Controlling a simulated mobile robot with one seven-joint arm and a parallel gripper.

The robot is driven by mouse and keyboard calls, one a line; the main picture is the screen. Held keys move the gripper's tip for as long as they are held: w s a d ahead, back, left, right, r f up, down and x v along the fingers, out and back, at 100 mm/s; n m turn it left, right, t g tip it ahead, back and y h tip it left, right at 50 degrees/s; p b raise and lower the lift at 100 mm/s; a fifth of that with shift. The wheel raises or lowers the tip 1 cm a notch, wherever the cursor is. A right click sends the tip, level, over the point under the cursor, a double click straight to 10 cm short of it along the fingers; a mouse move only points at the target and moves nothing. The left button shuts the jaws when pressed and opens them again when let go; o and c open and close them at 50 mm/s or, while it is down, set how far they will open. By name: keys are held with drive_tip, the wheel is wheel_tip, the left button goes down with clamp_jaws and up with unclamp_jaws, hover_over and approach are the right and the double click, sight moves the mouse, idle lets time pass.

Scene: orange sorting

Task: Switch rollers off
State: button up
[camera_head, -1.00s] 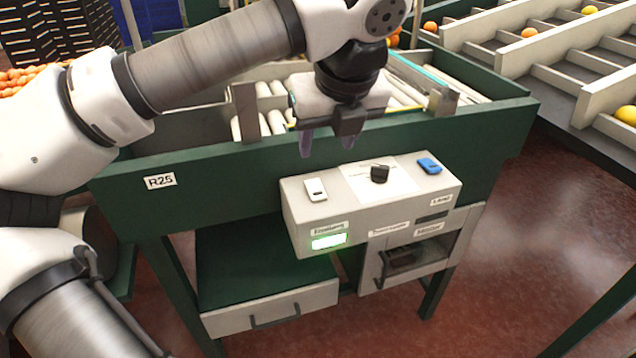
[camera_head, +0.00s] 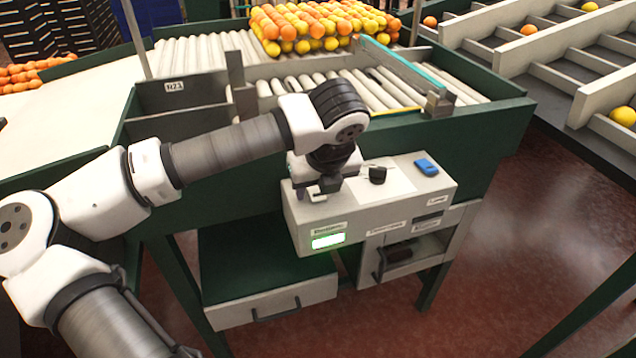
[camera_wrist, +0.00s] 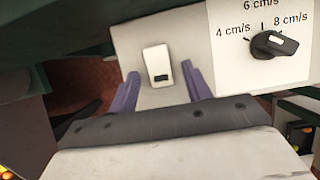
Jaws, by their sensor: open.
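My gripper (camera_head: 318,190) is low over the left end of the grey control box (camera_head: 300,218). In the wrist view, its open purple fingers (camera_wrist: 160,90) lie on either side of a white rocker switch (camera_wrist: 156,62) with a dark mark. The switch is just ahead of the fingertips, and I cannot tell whether they touch the box. The roller conveyor (camera_head: 385,90) lies behind the box. A label on the box front glows green (camera_head: 328,241).
A blue switch (camera_head: 426,167) is at the right end of the box. Drawers (camera_head: 275,303) hang below. A crate-like pile of oranges and lemons (camera_head: 315,25) rests on the rollers at the back. Sorting lanes (camera_head: 560,60) stand at right.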

sight(319, 197)
drive_tip(key=c, duration=1)
drive_tip(key=shift+w+a+f+g+b, duration=0.1)
drive_tip(key=shift+w+g+b, duration=0.1)
drive_tip(key=shift+g+b, duration=0.6)
drive_tip(key=shift+o, duration=0.2)
drive_tip(key=shift+w+r+g+h+b, duration=0.3)
drive_tip(key=shift+g+h+b, duration=0.25)
drive_tip(key=shift+g, duration=0.25)
drive_tip(key=shift+s, duration=0.1)
drive_tip(key=shift+c, duration=0.2)
drive_tip(key=o, duration=1)
wheel_tip(319, 197, up, 14)
drive_tip(key=s+b, duration=0.1)
drive_tip(key=b, duration=0.1)
